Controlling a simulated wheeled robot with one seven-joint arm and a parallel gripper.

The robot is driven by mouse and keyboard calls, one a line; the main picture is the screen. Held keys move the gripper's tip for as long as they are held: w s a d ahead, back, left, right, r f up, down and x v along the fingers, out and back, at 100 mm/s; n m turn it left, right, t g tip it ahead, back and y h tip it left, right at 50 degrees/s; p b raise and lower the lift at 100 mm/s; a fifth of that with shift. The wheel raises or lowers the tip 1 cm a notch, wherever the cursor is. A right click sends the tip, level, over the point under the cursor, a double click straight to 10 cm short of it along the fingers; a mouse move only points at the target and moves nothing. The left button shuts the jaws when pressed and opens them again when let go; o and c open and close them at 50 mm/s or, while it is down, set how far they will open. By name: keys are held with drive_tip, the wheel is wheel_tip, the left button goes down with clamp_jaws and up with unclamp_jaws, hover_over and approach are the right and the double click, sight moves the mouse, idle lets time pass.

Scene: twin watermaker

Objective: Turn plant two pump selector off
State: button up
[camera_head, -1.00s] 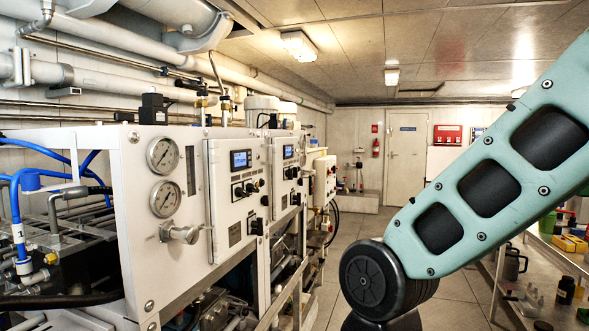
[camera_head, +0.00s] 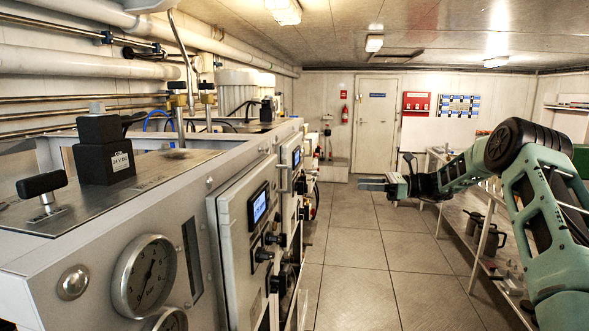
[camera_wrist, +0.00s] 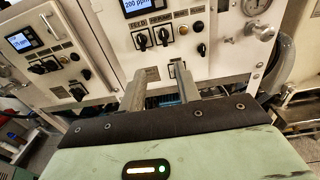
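Two control panels stand along the left wall in the head view, a near one (camera_head: 236,225) and a far one (camera_head: 289,171). In the wrist view the right panel has a lit "200 ppm" display (camera_wrist: 137,6) above two black selector knobs, left (camera_wrist: 142,41) and right (camera_wrist: 163,36). The left panel has a display (camera_wrist: 19,42) and black knobs (camera_wrist: 44,66). I cannot read which panel is plant two. My gripper (camera_head: 366,184) is over the aisle, pointing left. In the wrist view its fingers (camera_wrist: 160,90) are apart and empty, below the right panel's knobs and clear of them.
Pressure gauges (camera_head: 145,277) and a metal cabinet top with a black valve block (camera_head: 104,150) are close at left. A shelf (camera_head: 463,220) with jugs lines the right. The tiled aisle floor (camera_head: 362,255) is clear up to the door (camera_head: 376,130).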

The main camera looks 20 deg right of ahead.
drive_tip(key=w+p+x, duration=0.1)
drive_tip(key=p+x, duration=0.6)
drive_tip(key=x, duration=0.9)
drive_tip(key=shift+r, duration=0.25)
drive_tip(key=shift+w, duration=0.15)
clamp_jaws()
